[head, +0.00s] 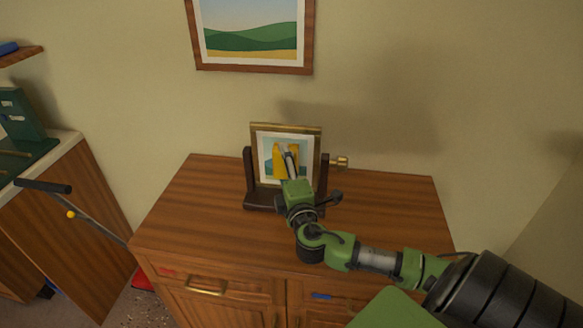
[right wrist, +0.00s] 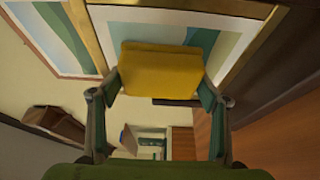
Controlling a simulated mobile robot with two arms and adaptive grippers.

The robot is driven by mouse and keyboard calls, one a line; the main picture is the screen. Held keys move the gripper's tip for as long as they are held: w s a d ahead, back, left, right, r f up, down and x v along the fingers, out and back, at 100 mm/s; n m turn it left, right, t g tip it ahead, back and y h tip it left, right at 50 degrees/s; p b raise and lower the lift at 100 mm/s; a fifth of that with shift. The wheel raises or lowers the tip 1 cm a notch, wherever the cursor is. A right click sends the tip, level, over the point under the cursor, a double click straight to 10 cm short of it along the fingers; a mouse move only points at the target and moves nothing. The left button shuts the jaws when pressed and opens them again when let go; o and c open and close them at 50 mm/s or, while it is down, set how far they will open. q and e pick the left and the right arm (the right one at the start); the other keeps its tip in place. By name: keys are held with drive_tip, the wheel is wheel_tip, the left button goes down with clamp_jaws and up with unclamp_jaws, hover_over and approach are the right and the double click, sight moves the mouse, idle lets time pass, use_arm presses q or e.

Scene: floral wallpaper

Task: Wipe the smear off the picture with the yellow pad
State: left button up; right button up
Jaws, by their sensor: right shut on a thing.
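The small picture (head: 264,147) has a gold-brown frame and stands in a dark holder (head: 249,177) on the cabinet. My right gripper (head: 288,157) is in front of it, shut on the yellow pad (head: 278,163). In the right wrist view the pad (right wrist: 160,70) is held between both fingers of the right gripper (right wrist: 160,88), with the picture (right wrist: 202,38) close behind it. I cannot tell whether the pad touches the picture. No smear can be made out; the pad and gripper cover the picture's middle. My left gripper is not in view.
The wooden cabinet top (head: 390,205) is clear around the holder. A brass knob (head: 341,161) sticks out at the holder's right. A landscape picture (head: 253,35) hangs on the wall above. A side bench with a green thing (head: 22,115) stands at the left.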

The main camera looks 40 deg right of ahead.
drive_tip(key=shift+w+a+b, duration=0.15)
drive_tip(key=shift+w+a, duration=0.85)
drive_tip(key=shift+w, duration=0.2)
drive_tip(key=shift+w+a+b, duration=0.15)
drive_tip(key=shift+w+a, duration=0.8)
drive_tip(key=shift+w, duration=0.2)
drive_tip(key=s+a, duration=0.4)
drive_tip(key=shift+a+p, duration=0.3)
drive_tip(key=shift+p, duration=0.05)
drive_tip(key=shift+s+a, duration=1)
drive_tip(key=shift+a, duration=0.15)
